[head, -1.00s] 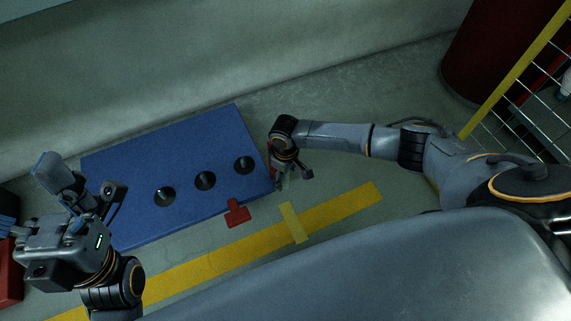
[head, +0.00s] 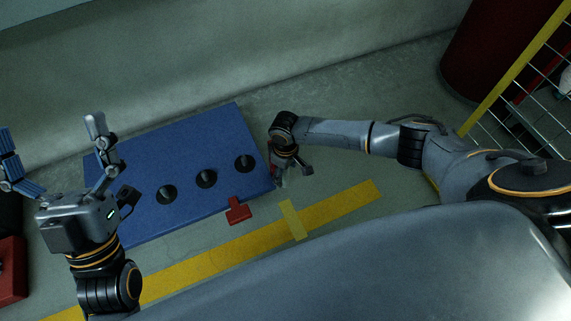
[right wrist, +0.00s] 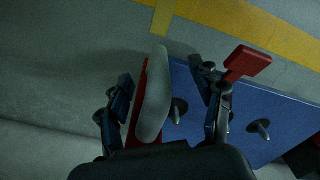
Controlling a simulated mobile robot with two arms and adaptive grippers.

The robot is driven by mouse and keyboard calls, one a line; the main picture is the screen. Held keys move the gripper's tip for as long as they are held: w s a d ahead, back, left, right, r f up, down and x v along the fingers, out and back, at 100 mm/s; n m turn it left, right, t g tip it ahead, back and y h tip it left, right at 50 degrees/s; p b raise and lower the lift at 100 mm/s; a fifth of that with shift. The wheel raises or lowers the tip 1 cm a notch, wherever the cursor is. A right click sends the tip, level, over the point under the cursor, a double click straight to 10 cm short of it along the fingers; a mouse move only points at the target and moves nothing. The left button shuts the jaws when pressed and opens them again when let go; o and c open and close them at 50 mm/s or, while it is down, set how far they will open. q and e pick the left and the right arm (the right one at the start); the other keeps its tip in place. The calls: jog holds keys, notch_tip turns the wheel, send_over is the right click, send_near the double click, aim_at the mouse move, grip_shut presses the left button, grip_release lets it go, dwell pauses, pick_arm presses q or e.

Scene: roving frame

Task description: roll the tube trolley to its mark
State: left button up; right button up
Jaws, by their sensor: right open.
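My right gripper (head: 287,172) is at the deck's right end. In the right wrist view its open fingers (right wrist: 163,100) stand either side of a grey and red upright part (right wrist: 154,95), seemingly the handle; contact cannot be told. My left gripper (head: 52,145) is open and empty at the left.
A pale wall (head: 200,70) runs behind the trolley. A dark red drum (head: 490,50) and a wire rack with a yellow rail (head: 515,65) stand at the right. A red box (head: 12,270) sits at the left edge.

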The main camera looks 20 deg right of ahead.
pick_arm(q)
jog(key=w+f+g+y+p, duration=0.1)
jog(key=w+f+g, duration=0.2)
jog(key=f, duration=0.3)
jog(key=w+f+g+y+p, duration=0.2)
jog(key=w+f+g, duration=0.1)
jog(key=f+g, duration=0.3)
jog(key=shift+w+f, duration=0.25)
jog(key=shift+f, duration=0.25)
pick_arm(e)
jog(key=shift+r, duration=1.5)
jog(key=shift+r, duration=0.1)
notch_tip(320, 180, up, 12)
